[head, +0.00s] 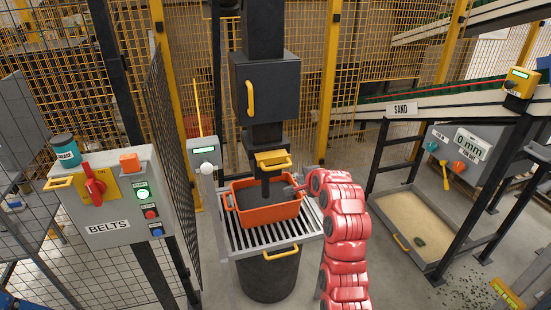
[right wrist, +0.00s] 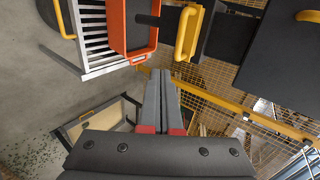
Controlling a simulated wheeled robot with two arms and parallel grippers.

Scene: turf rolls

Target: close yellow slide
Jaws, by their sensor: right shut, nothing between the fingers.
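The yellow slide (head: 270,154) sits low on the black column, below a black box, with its yellow handle facing me. Its handle also shows in the right wrist view (right wrist: 181,34), beyond and slightly right of my fingertips. Under the slide a dark spout reaches down into an orange tub (head: 268,226) holding dark material. My right gripper (head: 299,187) is at the tub's right rim, below and right of the slide. In the right wrist view its fingers (right wrist: 168,75) are together and empty, apart from the handle. My left gripper is not in view.
The tub stands on a slatted grate (head: 240,246) over a dark bin (head: 268,278). A grey BELTS control box (head: 110,205) stands at the left. A sand tray (head: 412,222) and conveyor are at the right. Mesh fencing closes off the back.

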